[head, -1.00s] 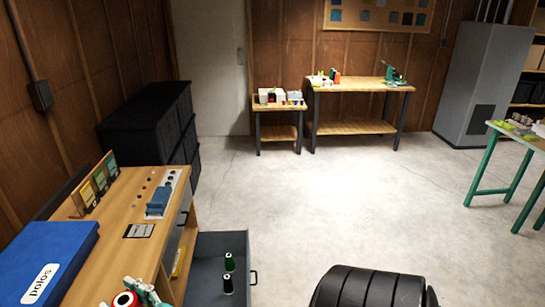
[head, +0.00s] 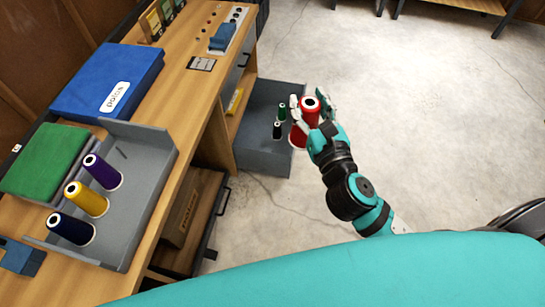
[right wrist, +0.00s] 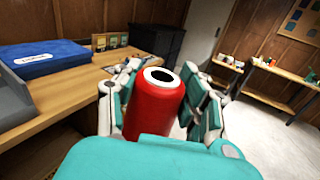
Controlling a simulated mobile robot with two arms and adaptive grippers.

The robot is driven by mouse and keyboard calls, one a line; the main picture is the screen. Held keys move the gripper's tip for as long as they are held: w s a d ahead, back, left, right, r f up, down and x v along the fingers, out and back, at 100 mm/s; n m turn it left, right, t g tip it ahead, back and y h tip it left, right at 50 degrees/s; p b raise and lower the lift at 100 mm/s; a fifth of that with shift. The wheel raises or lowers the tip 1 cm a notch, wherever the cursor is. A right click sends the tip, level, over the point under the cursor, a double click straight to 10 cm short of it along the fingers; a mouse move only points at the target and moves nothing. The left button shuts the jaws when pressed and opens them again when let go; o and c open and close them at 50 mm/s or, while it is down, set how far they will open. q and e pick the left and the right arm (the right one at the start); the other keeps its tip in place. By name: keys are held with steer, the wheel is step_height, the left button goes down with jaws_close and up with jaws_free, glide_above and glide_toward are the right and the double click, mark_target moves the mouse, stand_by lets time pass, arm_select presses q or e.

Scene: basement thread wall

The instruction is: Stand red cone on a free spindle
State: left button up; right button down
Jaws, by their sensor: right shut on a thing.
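The red cone (head: 309,116) is upright in my right gripper (head: 312,105), which is shut around its sides. In the head view it appears over or beside the right edge of the open grey drawer (head: 262,157); its height above it is hard to judge. The right wrist view also shows the red cone (right wrist: 157,105) between the fingers of the right gripper (right wrist: 160,92). A green cone (head: 282,113) and a black cone (head: 277,130) stand in the drawer. Spindles in the drawer are not clearly visible. My left gripper is not in view.
A grey tray (head: 150,137) on the wooden workbench (head: 187,100) holds purple (head: 103,171), yellow (head: 87,199) and dark blue (head: 71,229) cones. Beside it are a green box (head: 45,160) and a blue box (head: 108,80). The floor right of the drawer is clear.

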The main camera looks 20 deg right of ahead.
mark_target(312, 125)
stand_by(0.4)
steer(key=s+f, duration=0.1)
steer(key=s, duration=0.1)
steer(key=s+f, duration=0.1)
steer(key=s, duration=0.2)
steer(key=s+f, duration=0.1)
steer(key=s, duration=0.2)
steer(key=shift+a, duration=0.1)
